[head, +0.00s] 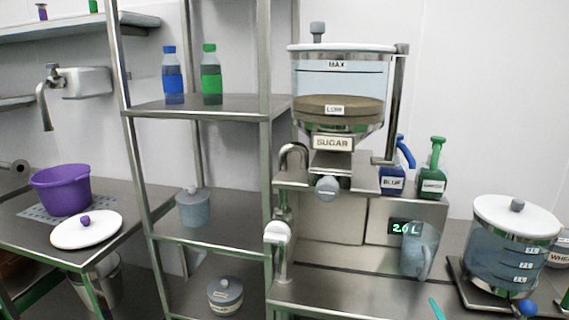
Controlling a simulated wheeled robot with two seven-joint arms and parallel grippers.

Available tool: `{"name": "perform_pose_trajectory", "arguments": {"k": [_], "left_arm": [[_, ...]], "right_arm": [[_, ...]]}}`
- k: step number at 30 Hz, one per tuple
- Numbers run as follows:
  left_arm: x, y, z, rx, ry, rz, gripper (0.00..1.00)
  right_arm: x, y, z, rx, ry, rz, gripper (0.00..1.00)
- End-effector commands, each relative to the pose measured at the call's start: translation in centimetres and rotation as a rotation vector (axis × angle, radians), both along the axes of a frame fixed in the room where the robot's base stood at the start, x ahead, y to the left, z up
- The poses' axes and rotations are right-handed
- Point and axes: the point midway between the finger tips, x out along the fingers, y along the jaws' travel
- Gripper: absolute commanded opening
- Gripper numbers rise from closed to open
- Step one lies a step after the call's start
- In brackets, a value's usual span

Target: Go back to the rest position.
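Neither of my grippers shows in the head view, and no part of my arms can be made out. Whether they hold anything cannot be seen. The view faces a sugar dispenser (337,100) on a steel stand, with a clear jug (418,250) beside a display reading 20 L. A clear vessel with a white lid (516,215) stands at the right.
A steel shelf rack (195,108) holds a blue bottle (173,78), a green bottle (211,80) and lidded containers. A purple tub (62,190) and a white lid (87,229) are on the left table. A teal utensil (437,308) lies on the front counter.

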Motion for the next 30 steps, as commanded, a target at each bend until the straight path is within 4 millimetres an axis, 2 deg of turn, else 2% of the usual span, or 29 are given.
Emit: {"name": "perform_pose_trajectory", "arguments": {"k": [1, 3, 6, 9, 12, 19, 20, 26, 30], "left_arm": [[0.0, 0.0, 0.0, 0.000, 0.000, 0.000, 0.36], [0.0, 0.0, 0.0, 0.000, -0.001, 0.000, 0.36], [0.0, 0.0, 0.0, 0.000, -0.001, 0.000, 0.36], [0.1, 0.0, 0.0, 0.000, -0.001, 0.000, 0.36], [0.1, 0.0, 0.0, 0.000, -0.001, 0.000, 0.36], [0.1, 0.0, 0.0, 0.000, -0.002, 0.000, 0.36], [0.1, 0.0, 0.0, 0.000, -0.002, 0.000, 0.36], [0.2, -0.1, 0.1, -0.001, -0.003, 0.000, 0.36], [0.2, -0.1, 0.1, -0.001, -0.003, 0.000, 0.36]], "right_arm": [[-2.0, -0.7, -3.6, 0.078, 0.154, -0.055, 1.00], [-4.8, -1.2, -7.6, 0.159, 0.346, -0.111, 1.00], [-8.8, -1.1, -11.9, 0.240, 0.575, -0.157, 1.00], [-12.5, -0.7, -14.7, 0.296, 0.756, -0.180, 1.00], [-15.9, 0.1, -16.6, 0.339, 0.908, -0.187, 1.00], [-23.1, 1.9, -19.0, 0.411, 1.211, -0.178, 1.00], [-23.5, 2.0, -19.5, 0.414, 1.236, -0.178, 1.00], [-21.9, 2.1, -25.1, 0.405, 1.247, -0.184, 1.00], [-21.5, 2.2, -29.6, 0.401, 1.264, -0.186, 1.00]]}}
